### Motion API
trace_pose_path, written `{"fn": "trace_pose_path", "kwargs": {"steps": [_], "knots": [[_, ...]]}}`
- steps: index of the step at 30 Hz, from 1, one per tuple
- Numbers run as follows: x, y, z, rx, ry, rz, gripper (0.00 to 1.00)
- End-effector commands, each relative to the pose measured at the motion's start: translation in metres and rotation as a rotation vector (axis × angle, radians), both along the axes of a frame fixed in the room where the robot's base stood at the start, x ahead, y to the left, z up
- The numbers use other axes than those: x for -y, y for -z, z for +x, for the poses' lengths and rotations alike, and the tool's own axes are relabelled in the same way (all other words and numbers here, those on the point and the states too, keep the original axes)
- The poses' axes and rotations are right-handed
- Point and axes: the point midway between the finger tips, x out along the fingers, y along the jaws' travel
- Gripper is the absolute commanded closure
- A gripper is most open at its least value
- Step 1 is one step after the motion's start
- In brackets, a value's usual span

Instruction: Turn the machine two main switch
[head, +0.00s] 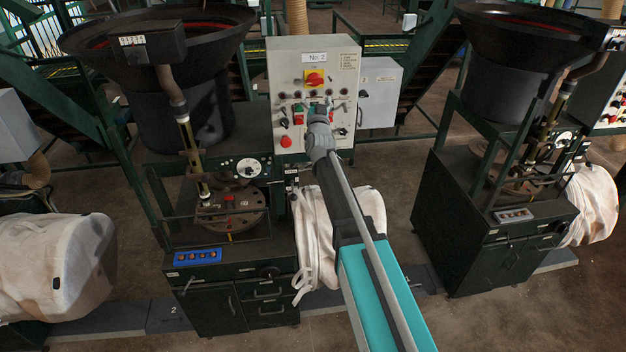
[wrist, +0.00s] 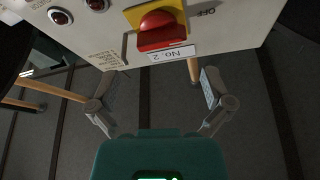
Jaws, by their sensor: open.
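The machine two main switch (head: 315,77) is a red knob on a yellow plate near the top of a pale control panel (head: 345,65) labelled "No. 2". In the upside-down wrist view, the switch (wrist: 163,30) is at the top centre, with an "OFF" mark to the right of the plate. My gripper (head: 319,108) appears just below the switch in the head view and covers some lower controls. In the wrist view, my gripper (wrist: 160,88) is open and empty, its fingers spread wide. The switch is not between the fingers.
Several buttons and small switches, including a red button (head: 286,142), sit lower on the panel. A grey box (head: 379,92) adjoins it on the right. A dark hopper (head: 200,70) stands left; a white bulk bag (head: 372,208) hangs below. Open floor (head: 405,170) lies right.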

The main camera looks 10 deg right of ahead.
Motion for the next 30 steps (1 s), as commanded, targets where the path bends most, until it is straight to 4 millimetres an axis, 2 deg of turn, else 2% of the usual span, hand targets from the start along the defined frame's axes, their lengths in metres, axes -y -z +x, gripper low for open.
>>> {"fn": "trace_pose_path", "kwargs": {"steps": [3, 15, 30], "knots": [[-0.002, 0.009, -0.019, 0.0, -0.001, 0.0, 0.0], [-0.006, 0.028, -0.067, 0.0, 0.0, 0.0, 0.0], [-0.018, 0.092, -0.073, -0.251, -0.085, -0.046, 0.0]]}}
